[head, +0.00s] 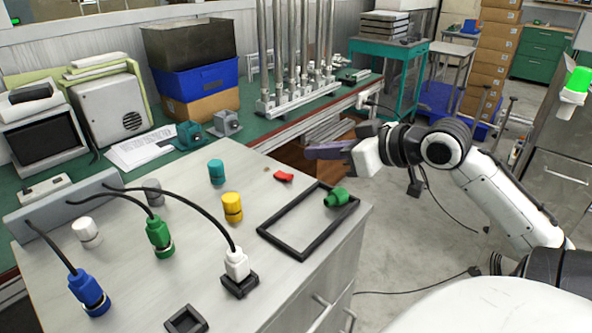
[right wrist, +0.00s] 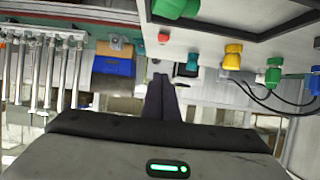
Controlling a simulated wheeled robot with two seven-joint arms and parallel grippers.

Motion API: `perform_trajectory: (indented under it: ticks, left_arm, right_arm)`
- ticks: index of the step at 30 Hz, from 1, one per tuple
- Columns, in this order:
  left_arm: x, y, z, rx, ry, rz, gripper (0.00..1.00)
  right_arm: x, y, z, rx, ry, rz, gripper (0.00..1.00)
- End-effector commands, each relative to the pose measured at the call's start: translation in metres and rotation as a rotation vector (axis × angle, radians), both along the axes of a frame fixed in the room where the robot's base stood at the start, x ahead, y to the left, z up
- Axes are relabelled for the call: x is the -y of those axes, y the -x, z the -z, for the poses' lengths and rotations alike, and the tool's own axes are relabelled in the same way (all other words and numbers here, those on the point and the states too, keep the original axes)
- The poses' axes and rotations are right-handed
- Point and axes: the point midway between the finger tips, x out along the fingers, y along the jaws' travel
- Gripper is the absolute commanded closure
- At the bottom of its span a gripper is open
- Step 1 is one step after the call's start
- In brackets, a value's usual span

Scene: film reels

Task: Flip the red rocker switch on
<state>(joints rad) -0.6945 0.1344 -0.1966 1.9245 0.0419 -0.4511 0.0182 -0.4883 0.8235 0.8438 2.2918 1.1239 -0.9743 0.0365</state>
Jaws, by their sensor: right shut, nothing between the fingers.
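The red rocker switch (head: 283,176) is a small red piece on the pale cabinet top, just left of a black rectangular frame. A small red piece that looks like it (right wrist: 163,37) shows in the right wrist view, beyond my fingertips. My right gripper (head: 308,152) is beyond the cabinet's back right edge, up and to the right of the switch in the head view. Its dark fingers are together and empty, apart from the switch; they also show in the right wrist view (right wrist: 160,80). Which way the switch is tilted is too small to tell. My left gripper is out of view.
The cabinet top (head: 195,222) carries a yellow connector (head: 232,207), a teal one (head: 216,171), and blue, green and white plugs with black cables. A loose green connector (head: 337,197) lies at the black frame (head: 270,234). A green bench (head: 262,126) with metal rods stands behind.

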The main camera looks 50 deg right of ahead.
Motion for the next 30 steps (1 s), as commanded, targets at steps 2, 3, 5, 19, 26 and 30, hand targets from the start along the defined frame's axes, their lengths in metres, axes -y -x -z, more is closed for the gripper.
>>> perform_trajectory:
  ticks: [2, 3, 5, 19, 26, 30]
  left_arm:
    - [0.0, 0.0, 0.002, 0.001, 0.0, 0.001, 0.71]
    - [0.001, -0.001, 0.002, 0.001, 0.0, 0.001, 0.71]
    - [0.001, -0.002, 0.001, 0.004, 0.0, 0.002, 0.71]
    - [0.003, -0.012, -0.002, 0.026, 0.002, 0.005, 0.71]
    - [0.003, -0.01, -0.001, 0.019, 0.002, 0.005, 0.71]
    - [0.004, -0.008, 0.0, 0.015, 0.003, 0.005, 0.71]
  right_arm:
    - [-0.001, -0.015, 0.006, 0.0, 0.002, -0.002, 1.0]
    - [-0.002, -0.022, 0.01, 0.0, 0.001, -0.003, 1.0]
    - [-0.003, -0.033, 0.014, 0.001, 0.001, -0.003, 1.0]
    - [-0.005, -0.061, 0.063, 0.0, -0.001, 0.0, 1.0]
    - [-0.005, -0.059, 0.07, 0.0, -0.001, 0.0, 1.0]
    - [-0.005, -0.059, 0.07, 0.0, 0.0, 0.0, 1.0]
